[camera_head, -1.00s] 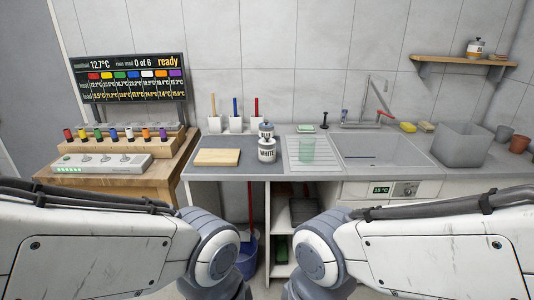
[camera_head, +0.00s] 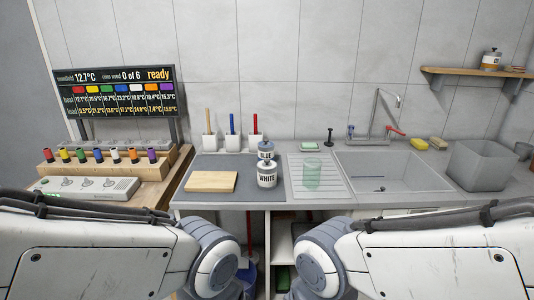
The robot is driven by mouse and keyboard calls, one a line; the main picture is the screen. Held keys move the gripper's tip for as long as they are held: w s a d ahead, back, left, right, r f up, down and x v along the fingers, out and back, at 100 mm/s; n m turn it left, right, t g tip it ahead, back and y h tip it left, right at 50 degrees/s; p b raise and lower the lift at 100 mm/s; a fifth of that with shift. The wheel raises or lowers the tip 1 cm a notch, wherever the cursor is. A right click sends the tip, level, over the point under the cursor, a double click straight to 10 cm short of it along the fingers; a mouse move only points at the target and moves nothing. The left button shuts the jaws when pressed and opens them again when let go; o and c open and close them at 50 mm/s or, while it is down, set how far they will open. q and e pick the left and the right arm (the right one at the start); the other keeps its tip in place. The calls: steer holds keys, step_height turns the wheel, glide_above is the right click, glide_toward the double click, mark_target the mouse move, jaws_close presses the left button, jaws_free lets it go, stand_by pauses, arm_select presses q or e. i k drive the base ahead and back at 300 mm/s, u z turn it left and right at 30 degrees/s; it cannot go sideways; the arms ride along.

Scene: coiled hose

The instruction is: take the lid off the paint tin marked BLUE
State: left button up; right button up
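The tin marked BLUE (camera_head: 266,154) is a small tin with a white label. It stands on top of the larger tin marked WHITE (camera_head: 267,177), on the grey mat on the counter. The top of the BLUE tin is dark; I cannot make out the lid's edge at this size. My two arms reach in from the left and right lower corners, with their joints in front of the counter. Neither gripper shows in the head view.
A wooden board (camera_head: 211,181) lies left of the tins. White holders with brushes (camera_head: 232,140) stand behind. A green translucent cup (camera_head: 312,174) is on the drainer (camera_head: 331,179), beside the sink (camera_head: 390,172). A grey bin (camera_head: 482,166) stands right. A rack of coloured spools (camera_head: 115,157) stands left.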

mark_target(265, 145)
steer(key=i, duration=1.85)
steer(key=u, duration=0.55)
